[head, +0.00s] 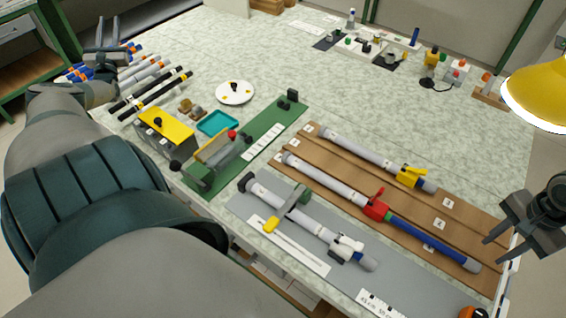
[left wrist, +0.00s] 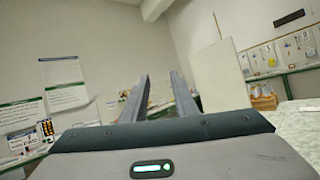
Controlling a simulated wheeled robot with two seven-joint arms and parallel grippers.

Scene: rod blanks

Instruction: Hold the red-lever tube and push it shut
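The red-lever tube (head: 325,178) is a grey tube with a red lever clamp (head: 376,206) and a blue inner rod (head: 428,236) sticking out to the lower right. It lies on the brown grooved board (head: 460,215), between a yellow-lever tube (head: 365,152) and a white-lever tube (head: 290,210). My right gripper (head: 500,250) is open and empty near the right edge, close to the blue rod's end. My left gripper (head: 112,35) is open and empty at the upper left, far from the tubes. In the left wrist view my left fingers (left wrist: 158,95) are apart with nothing between them.
The white-lever tube lies on a grey mat (head: 240,207). A green board with a clamp device (head: 210,160) stands left of the tubes. Loose rods (head: 150,90) lie below my left gripper. A yellow lamp (head: 540,95) overhangs the right.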

